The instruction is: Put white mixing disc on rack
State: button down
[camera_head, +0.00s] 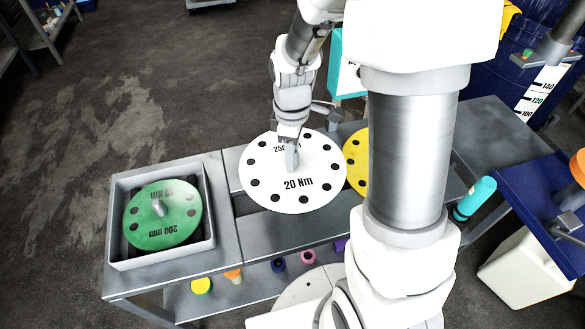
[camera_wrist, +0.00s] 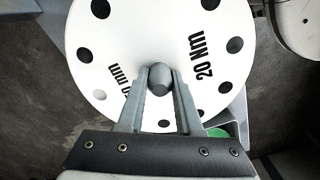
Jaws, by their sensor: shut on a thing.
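The white mixing disc (camera_head: 315,175) has a ring of black holes and the text "20 Nm". In the head view it is over the grey rack (camera_head: 290,232), between the green disc and the yellow disc. I cannot tell whether it touches the rack. My gripper (camera_head: 291,165) is above the disc's middle. In the wrist view my gripper (camera_wrist: 160,85) is shut on the grey knob at the centre of the white disc (camera_wrist: 115,45). The disc hides much of the rack beneath it.
A green disc (camera_head: 150,222) lies in a square grey tray (camera_head: 125,258) at the left. A yellow disc (camera_head: 359,150) is right of the white disc, partly hidden by my arm. Small coloured pieces, such as a yellow one (camera_head: 201,286), are on a lower shelf. Open floor is at the left.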

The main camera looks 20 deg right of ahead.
aim_at(292, 177)
jog(key=shift+s+f+n, duration=0.1)
jog(key=shift+f+n, duration=0.2)
jog(key=shift+f, duration=0.05)
jog(key=shift+f+b, duration=2.85)
jog(key=shift+f, duration=0.75)
jog(key=shift+f+b, duration=0.7)
jog(key=shift+f, duration=0.2)
jog(key=c, duration=0.5)
grip_release()
jog(key=shift+r, duration=0.1)
notch_tip(292, 177, up, 17)
jog(key=p, duration=0.4)
jog(key=shift+r, duration=0.15)
